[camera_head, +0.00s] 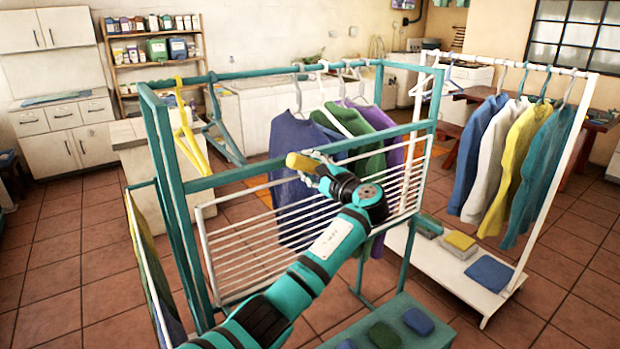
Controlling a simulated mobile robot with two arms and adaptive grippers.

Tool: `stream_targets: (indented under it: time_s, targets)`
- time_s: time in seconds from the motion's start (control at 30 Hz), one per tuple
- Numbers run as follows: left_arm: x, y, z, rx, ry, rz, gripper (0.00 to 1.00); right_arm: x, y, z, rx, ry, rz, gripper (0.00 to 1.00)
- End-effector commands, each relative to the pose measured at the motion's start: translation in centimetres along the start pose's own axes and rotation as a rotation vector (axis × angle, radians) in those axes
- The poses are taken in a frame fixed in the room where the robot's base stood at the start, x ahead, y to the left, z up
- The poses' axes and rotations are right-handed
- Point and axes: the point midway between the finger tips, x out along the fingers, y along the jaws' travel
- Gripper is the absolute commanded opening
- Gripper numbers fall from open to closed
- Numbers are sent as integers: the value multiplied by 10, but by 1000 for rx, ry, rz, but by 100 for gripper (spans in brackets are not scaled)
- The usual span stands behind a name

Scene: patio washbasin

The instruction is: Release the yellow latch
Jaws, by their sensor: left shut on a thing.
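The yellow latch (301,162) shows as a short rounded yellow piece at the top rail of the teal frame, above a white slatted rack panel (245,258). My left gripper (312,171) is at the latch with its fingers closed on it. The gripper body and wrist hide part of the latch and its mount. The slatted panel stands roughly upright against the front of the teal frame. My right gripper is not in view.
Blue, green and purple garments hang behind the panel. A yellow hanger (188,125) and a teal hanger (221,125) hang at the left. A white clothes rack (545,180) stands at the right. Folded cloths lie on a low teal shelf (412,303). Tiled floor is open at the left.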

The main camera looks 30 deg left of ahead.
Motion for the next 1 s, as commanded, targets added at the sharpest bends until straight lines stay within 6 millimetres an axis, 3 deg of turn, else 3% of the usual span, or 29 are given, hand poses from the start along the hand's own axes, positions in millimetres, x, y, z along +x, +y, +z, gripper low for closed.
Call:
stream_targets:
  time_s: [0.03,0.4,1.0]
  targets:
    - [0,6,-3,-47,0,2,2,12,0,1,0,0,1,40]
    - [0,4,-2,-339,0,3,2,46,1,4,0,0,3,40]
    - [0,1,-1,-501,0,5,2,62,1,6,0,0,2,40]
